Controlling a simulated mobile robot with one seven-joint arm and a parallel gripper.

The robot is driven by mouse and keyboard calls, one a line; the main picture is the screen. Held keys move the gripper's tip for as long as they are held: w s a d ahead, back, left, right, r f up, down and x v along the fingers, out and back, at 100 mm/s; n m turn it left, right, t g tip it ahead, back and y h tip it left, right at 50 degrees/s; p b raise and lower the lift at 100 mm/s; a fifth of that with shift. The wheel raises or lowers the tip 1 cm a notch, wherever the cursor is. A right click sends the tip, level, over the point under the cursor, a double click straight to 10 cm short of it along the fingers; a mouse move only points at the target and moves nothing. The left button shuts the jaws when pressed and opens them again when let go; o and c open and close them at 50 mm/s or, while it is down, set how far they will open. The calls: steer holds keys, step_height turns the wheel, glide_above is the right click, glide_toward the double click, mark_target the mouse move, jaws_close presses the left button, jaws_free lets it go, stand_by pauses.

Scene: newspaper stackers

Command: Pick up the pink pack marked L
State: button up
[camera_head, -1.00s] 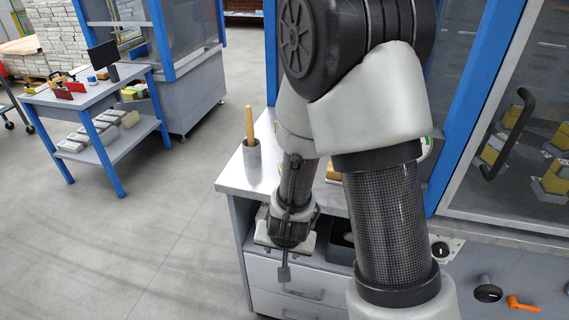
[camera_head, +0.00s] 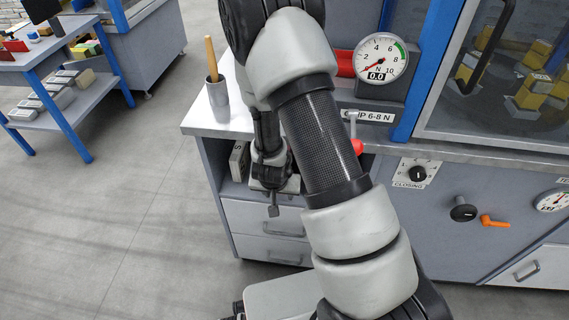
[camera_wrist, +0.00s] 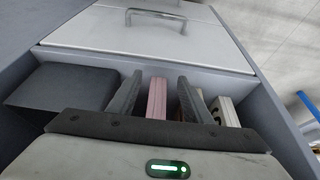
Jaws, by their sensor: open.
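My gripper (camera_wrist: 160,77) is open in the wrist view, its two dark fingers spread apart. A pink pack (camera_wrist: 157,98) stands on edge between the fingers in the picture, inside a grey compartment; I cannot tell whether a finger touches it. No letter is readable on its visible face. In the head view my gripper (camera_head: 273,200) hangs at the open compartment below the bench top, and the pink pack is hidden there.
Beside it stand a pale pack (camera_wrist: 225,110) and another partly behind the right finger. A pack marked S (camera_head: 238,160) shows in the compartment. A dark block (camera_wrist: 62,87) lies to the left. Drawers (camera_head: 265,228) lie below; a cup with a wooden handle (camera_head: 217,96) stands above.

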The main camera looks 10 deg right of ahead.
steer(key=shift+w+d+f+b, duration=0.1)
steer(key=shift+w+d+f, duration=0.15)
steer(key=shift+w, duration=0.35)
steer(key=shift+w+d+f+b, duration=0.15)
steer(key=shift+w+d, duration=0.1)
steer(key=shift+w, duration=0.3)
steer(key=shift+w+d+f+b, duration=0.1)
steer(key=shift+w+d+f, duration=0.15)
steer(key=shift+w, duration=0.35)
steer(key=shift+r, duration=0.1)
jaws_close()
steer(key=shift+w+r, duration=0.1)
steer(key=shift+r, duration=0.1)
